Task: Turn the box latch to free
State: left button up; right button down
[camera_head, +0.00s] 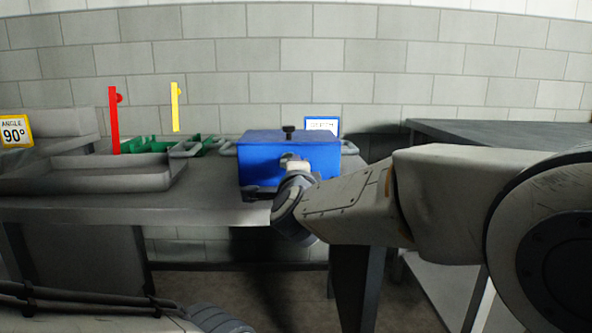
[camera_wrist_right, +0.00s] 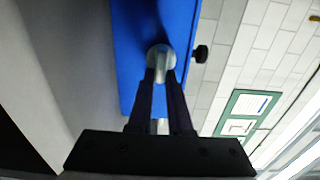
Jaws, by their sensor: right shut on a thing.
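A blue box (camera_head: 275,155) stands on the grey table in the head view, with a dark knob (camera_head: 289,131) on its lid. In the right wrist view the box (camera_wrist_right: 130,45) fills the upper middle, and its knob (camera_wrist_right: 201,53) shows on the right. A pale, rounded latch (camera_wrist_right: 161,55) sits on the box's front face. My right gripper (camera_wrist_right: 161,80) is shut on the latch, its dark fingers on either side of it. In the head view my right wrist covers part of the box front. My left gripper is out of view.
A grey tray (camera_head: 95,176) lies on the table at left, with green trays (camera_head: 140,146) behind it. A red upright post (camera_head: 114,120) and a yellow one (camera_head: 175,107) stand nearby. An "ANGLE 90°" sign (camera_head: 15,131) is at far left. A dark-topped bench (camera_head: 500,132) is at right.

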jog(key=c, duration=0.8)
grip_release()
jog(key=shift+c, duration=0.2)
jog(key=shift+s, duration=0.1)
jog(key=s+p, duration=0.2)
jog(key=s, duration=0.8)
jog(key=shift+s+p, duration=0.15)
jog(key=shift+p, duration=0.25)
